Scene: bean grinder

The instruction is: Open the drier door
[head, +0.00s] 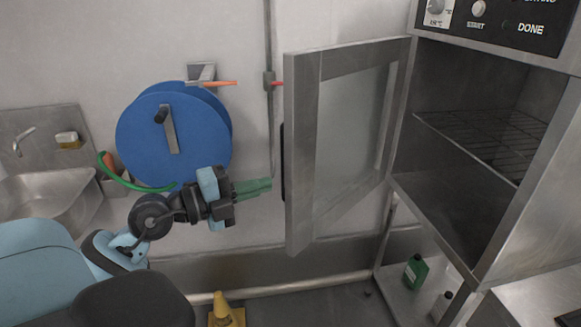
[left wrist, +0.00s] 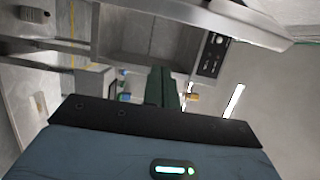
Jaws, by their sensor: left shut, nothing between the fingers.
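The drier door (head: 340,130) is a steel frame with a glass pane, and it stands swung wide open to the left of the drier (head: 500,110). The drier's inside and its wire rack (head: 485,140) are in plain view. My left gripper (head: 268,185) is shut and empty, with its green fingertips just left of the door's free edge, near a dark handle (head: 283,160). I cannot tell whether they touch the door. In the left wrist view the green fingers (left wrist: 161,88) are together. My right gripper is not in view.
A blue hose reel (head: 150,135) hangs on the wall behind my left arm. A steel sink (head: 50,200) is at the left. A yellow cone (head: 222,310) stands on the floor.

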